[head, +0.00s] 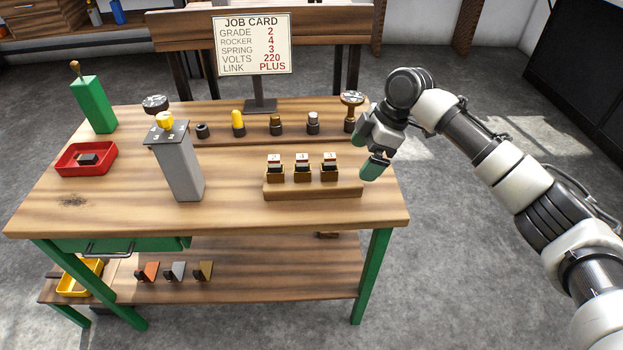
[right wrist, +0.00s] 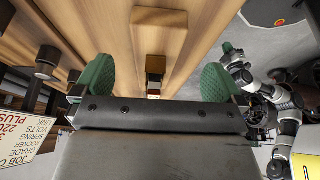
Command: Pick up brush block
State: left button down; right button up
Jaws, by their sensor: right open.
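Three small dark blocks with white numbered labels, the middle one (head: 302,172), stand in wooden holders on a low wooden rack (head: 312,192) at the table's right. They look like brush blocks, but I cannot be sure. My right gripper (head: 369,148) is open and empty, above and just right of the rack's right end. In the right wrist view, its green fingers (right wrist: 157,82) are spread wide. A wooden holder (right wrist: 160,30) and a dark block (right wrist: 155,66) show beyond and between them, apart from both fingers. My left gripper is not seen.
A grey post (head: 178,170) with a yellow knob stands left of the rack. A red tray (head: 66,168) with a dark block and a green post (head: 94,105) are at the left. Several small parts line the rear ledge under the job card (head: 251,45). The front right tabletop is clear.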

aim_at(350, 176)
jog(key=x, duration=0.2)
jog(key=shift+w+a+f, duration=0.1)
jog(key=shift+f, duration=0.2)
jog(key=shift+b+x, duration=0.65)
jog(key=shift+x, duration=1.55)
jog(key=c, duration=1.1)
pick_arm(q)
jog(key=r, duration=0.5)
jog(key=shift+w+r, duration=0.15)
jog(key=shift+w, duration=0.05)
pick_arm(e)
jog(key=shift+w, duration=0.1)
jog(key=shift+c, duration=0.4)
jog(key=shift+r, duration=0.1)
